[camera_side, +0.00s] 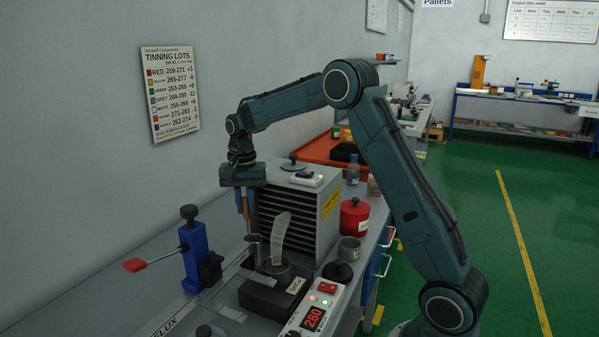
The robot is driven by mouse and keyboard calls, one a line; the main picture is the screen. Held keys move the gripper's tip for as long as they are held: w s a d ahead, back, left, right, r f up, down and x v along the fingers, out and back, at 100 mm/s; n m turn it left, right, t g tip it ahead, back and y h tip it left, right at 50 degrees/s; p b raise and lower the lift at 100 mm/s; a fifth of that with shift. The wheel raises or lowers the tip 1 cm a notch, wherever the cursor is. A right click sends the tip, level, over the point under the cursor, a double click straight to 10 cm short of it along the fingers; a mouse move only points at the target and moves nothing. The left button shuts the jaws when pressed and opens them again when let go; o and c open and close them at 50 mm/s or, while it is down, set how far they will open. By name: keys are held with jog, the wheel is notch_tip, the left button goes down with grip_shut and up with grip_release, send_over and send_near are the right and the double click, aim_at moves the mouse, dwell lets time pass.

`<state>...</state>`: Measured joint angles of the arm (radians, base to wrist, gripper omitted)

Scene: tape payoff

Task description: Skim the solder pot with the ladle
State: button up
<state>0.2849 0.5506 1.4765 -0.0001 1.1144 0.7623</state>
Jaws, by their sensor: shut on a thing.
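My gripper (246,189) points down and is shut on the ladle (260,216), gripping its brown handle. The ladle hangs close to upright, and its lower end is near the left rim of the solder pot. I cannot tell whether it touches the solder. The solder surface is too small to make out. A controller (313,314) in front of the pot shows 280 in red digits.
A blue stand (193,255) with a red lever is left of the pot. A grey louvred box (291,219) stands close behind. A red lidded can (354,217) and a grey cup (349,249) are at right. A wall sign (169,92) lists tinning lots by colour.

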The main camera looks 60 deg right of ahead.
jog(key=shift+r, duration=2.4)
notch_tip(320, 180, up, 9)
dwell(0.5)
jog(key=s+a+f, duration=0.1)
jog(key=s+a, duration=0.8)
jog(key=s, duration=0.4)
jog(key=shift+f, duration=0.55)
